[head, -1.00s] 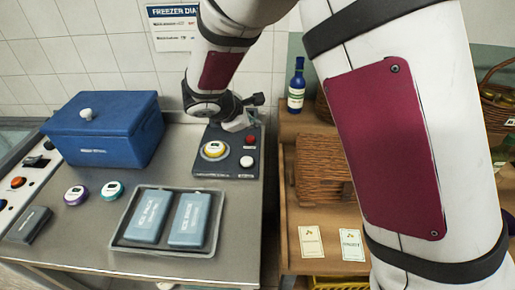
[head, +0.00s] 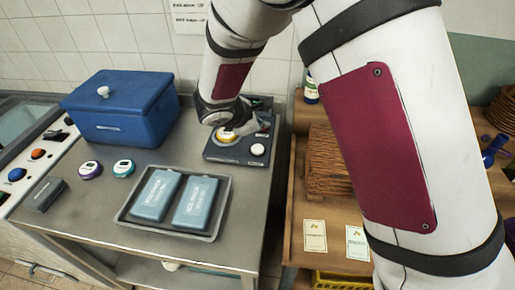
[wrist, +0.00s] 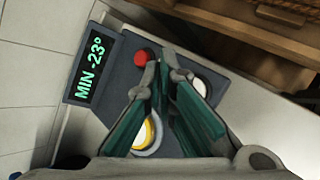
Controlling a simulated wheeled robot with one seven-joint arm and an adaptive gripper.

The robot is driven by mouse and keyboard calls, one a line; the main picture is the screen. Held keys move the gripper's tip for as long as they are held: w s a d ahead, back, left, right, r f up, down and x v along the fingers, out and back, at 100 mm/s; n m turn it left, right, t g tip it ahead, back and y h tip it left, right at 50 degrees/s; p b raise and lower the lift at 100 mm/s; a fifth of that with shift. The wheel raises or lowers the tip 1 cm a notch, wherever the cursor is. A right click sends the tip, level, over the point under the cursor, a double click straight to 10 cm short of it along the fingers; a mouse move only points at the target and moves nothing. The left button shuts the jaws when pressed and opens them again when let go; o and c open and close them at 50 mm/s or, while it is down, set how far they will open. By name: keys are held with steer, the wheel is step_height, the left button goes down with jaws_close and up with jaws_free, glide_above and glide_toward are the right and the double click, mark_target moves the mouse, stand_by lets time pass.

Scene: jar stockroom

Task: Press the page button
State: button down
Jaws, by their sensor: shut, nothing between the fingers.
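The dark control panel (head: 216,153) lies on the steel table beneath my gripper. In the wrist view the panel (wrist: 119,78) carries a red button (wrist: 143,57), a white button (wrist: 201,88) and a yellow button (wrist: 147,136) with a pale ring. A display (wrist: 95,68) beside them reads "MIN -23°". I cannot read any button's label. My gripper (wrist: 163,68) is shut and empty, its fingertips between the red and white buttons in the wrist view. Contact cannot be told. In the head view the yellow button (head: 226,135) and white button (head: 257,149) show; the red is hidden.
Left of the panel stand a blue cooler box (head: 119,108) and a grey tray (head: 172,229) with two ice packs. Two round timers (head: 107,169) lie near the tray. A wooden shelf with a wicker basket (head: 326,170) stands to the right.

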steer(key=b, duration=0.3)
glide_above(259, 149)
step_height(259, 149, down, 4)
steer(key=shift+w+f, duration=0.15)
steer(key=shift+f, duration=0.65)
steer(key=shift+f+b, duration=0.2)
steer(key=shift+b, duration=0.3)
stand_by(0.3)
steer(key=shift+d+f, duration=0.1)
steer(key=shift+f, duration=0.1)
steer(key=shift+f+b, duration=0.5)
steer(key=shift+b, duration=0.3)
stand_by(0.8)
steer(key=shift+r+p, duration=0.6)
steer(key=shift+r, duration=0.35)
